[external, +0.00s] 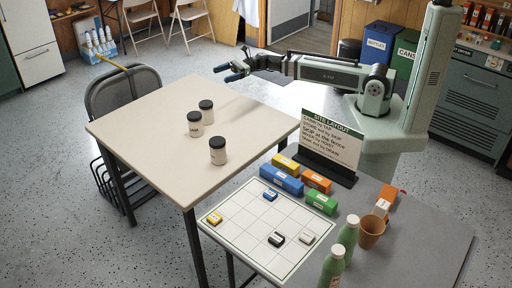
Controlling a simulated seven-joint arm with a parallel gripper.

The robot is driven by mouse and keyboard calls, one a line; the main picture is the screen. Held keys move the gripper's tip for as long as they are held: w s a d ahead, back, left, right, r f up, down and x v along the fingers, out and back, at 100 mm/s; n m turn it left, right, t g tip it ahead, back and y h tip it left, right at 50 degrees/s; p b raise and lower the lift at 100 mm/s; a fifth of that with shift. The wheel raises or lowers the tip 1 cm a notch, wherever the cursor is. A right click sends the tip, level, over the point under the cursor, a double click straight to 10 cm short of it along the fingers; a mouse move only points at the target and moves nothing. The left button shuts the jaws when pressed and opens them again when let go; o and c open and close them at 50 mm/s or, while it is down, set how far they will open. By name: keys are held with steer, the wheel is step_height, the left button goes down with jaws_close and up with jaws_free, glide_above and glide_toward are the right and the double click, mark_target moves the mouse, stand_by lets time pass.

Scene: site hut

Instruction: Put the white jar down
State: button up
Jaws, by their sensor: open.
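Three jars with pale bodies and black lids stand upright on the beige table (150,120): a back jar (207,116), a middle jar (195,129) and a front jar (218,157). I cannot tell which of them is the white jar; their labels are too small to read surely. My gripper (227,73), with blue fingertips, is open and empty. In the picture it shows beyond the far edge of the beige table, apart from all three jars.
A grey table (420,235) at the front right holds a gridded board (240,230) with small blocks, a sign (331,140), green bottles (348,238) and a brown cup (371,232). A dark chair (122,95) stands at the left. The beige table's left part is clear.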

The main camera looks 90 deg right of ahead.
steer(key=a+f+n+g+h, duration=0.2)
steer(key=a+f+n, duration=0.1)
steer(key=f, duration=0.1)
steer(key=a+f+n+g+h, duration=0.3)
steer(key=f+n, duration=0.1)
steer(key=a+f+n+g+h, duration=0.2)
steer(key=a+f+n+g, duration=0.1)
steer(key=f+n, duration=0.1)
steer(key=shift+s+f+h, duration=0.3)
steer(key=shift+s+h, duration=0.05)
steer(key=shift+h, duration=0.05)
step_height(320, 180, up, 13)
steer(key=w+a+n+t+h, duration=0.2)
steer(key=a+n+t+h, duration=0.1)
steer(key=n+h, duration=0.75)
glide_toward(204, 105)
steer(key=shift+m+h, duration=0.25)
steer(key=shift+m, duration=0.1)
steer(key=x, duration=0.8)
steer(key=s+f+x, duration=0.1)
steer(key=x, duration=0.3)
steer(key=shift+w+d+f, duration=0.2)
steer(key=shift+d, duration=0.4)
